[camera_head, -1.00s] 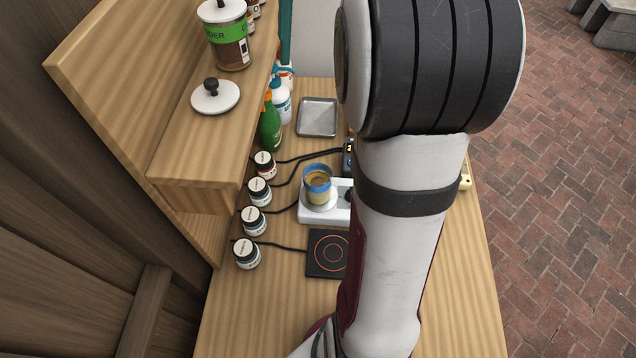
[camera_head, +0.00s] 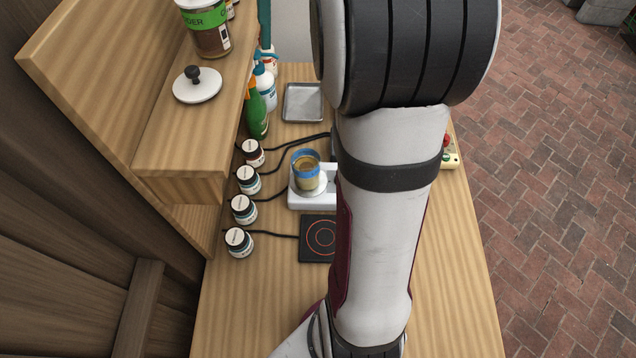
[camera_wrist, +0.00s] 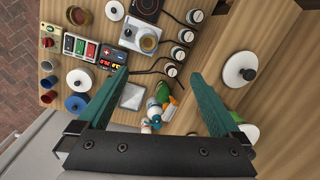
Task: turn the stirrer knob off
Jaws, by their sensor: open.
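The white stirrer (camera_head: 298,200) stands on the bench in the head view with a blue-rimmed cup (camera_head: 306,178) of tan liquid on its round plate. My arm covers its right side, and I cannot make out the knob there. In the wrist view the stirrer (camera_wrist: 128,44) is at the upper middle with the cup (camera_wrist: 148,44) on it. A small dark spot beside the cup may be its knob (camera_wrist: 128,33). My gripper (camera_wrist: 161,76) is open and empty, its two teal fingers wide apart, above the bench.
A black hot plate (camera_head: 317,238) lies in front of the stirrer. Several small jars (camera_head: 243,209) with cables line its left. Bottles (camera_head: 257,114) and a metal tray (camera_head: 302,101) stand behind. A wooden shelf (camera_head: 168,142) rises at left. A control box (camera_wrist: 110,57) sits near the left finger.

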